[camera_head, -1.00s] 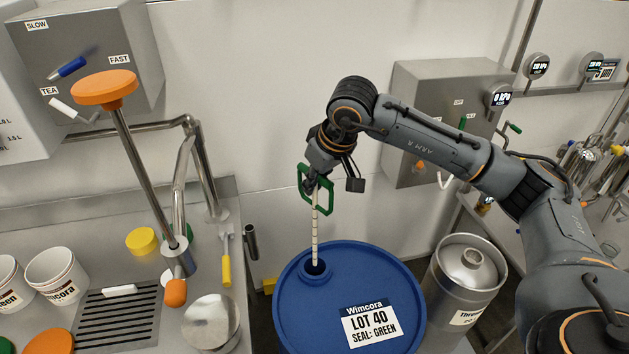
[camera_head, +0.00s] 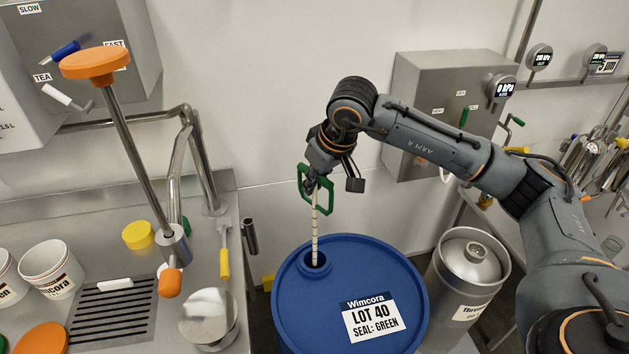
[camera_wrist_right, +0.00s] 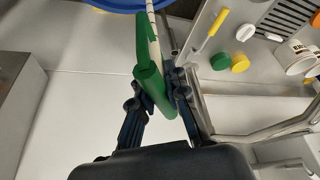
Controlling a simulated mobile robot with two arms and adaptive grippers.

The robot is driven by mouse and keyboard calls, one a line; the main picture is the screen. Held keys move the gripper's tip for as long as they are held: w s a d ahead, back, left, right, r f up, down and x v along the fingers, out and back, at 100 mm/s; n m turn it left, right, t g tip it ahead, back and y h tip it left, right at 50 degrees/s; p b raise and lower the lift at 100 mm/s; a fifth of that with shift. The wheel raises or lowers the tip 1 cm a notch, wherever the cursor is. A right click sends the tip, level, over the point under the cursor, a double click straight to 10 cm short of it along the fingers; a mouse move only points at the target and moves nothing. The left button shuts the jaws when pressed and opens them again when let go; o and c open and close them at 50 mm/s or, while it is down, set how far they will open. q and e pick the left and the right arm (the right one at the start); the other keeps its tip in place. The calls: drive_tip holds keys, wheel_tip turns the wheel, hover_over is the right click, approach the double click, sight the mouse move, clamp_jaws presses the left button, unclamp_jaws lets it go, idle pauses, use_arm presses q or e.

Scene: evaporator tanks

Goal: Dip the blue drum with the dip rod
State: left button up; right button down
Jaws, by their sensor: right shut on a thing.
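The blue drum (camera_head: 350,280) stands on the floor in the middle of the head view, with a white label reading "Wimcora LOT 40 SEAL: GREEN". The dip rod (camera_head: 315,225) is pale with dark marks and has a green frame handle. It stands nearly upright, its lower end inside the bung opening (camera_head: 315,262) of the drum; that end is hidden. My right gripper (camera_head: 313,182) is shut on the green handle above the drum. In the right wrist view, the fingers (camera_wrist_right: 158,100) close on the green handle, and the rod runs up toward the drum's rim (camera_wrist_right: 115,4). My left gripper is not in view.
A steel counter on the left bears a drain grate (camera_head: 110,315), white cups (camera_head: 50,270), a yellow cap (camera_head: 138,235) and a tall orange-topped lever (camera_head: 95,62). A steel keg (camera_head: 465,265) stands close to the drum's right. A grey box (camera_head: 430,90) hangs on the wall behind.

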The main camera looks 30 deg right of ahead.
sight(318, 205)
drive_tip(key=shift+f+b, duration=0.95)
drive_tip(key=shift+f, duration=0.3)
drive_tip(key=shift+b, duration=0.55)
idle(0.5)
drive_tip(key=shift+f, duration=0.2)
drive_tip(key=shift+f+b, duration=2.5)
drive_tip(key=shift+f, duration=0.1)
drive_tip(key=shift+b, duration=0.35)
idle(0.4)
drive_tip(key=shift+f, duration=0.15)
